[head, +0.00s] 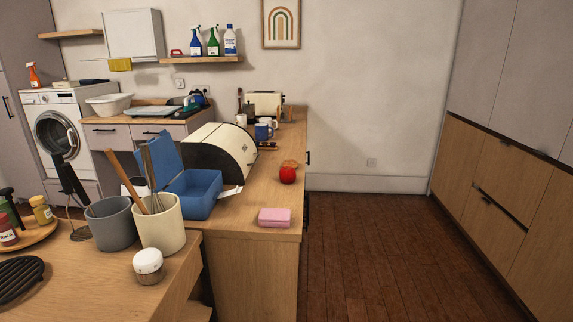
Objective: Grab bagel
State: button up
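A small brown-orange item (290,162), possibly the bagel, lies on the wooden counter (257,195) near its right edge. It is partly hidden behind a red apple (287,175), and it is too small to tell its shape for sure. My gripper is not in view.
Mugs (263,132) are farther back. Two utensil pots (159,226) and a jar (148,266) stand in front. The floor (370,250) on the right is clear.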

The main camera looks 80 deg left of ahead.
aim_at(292, 163)
jog(key=u, duration=2.5)
jog(key=i+l+u, duration=0.1)
jog(key=i+l, duration=0.45)
jog(key=i+l+u, duration=0.15)
jog(key=l, duration=0.3)
jog(key=i+l+u, duration=0.1)
jog(key=i+l, duration=0.5)
jog(key=l, duration=0.2)
jog(key=i+l+u, duration=0.15)
jog(key=l, duration=0.25)
jog(key=i+l+u, duration=0.1)
jog(key=i+l, duration=0.4)
jog(key=l, duration=0.35)
jog(key=u, duration=0.05)
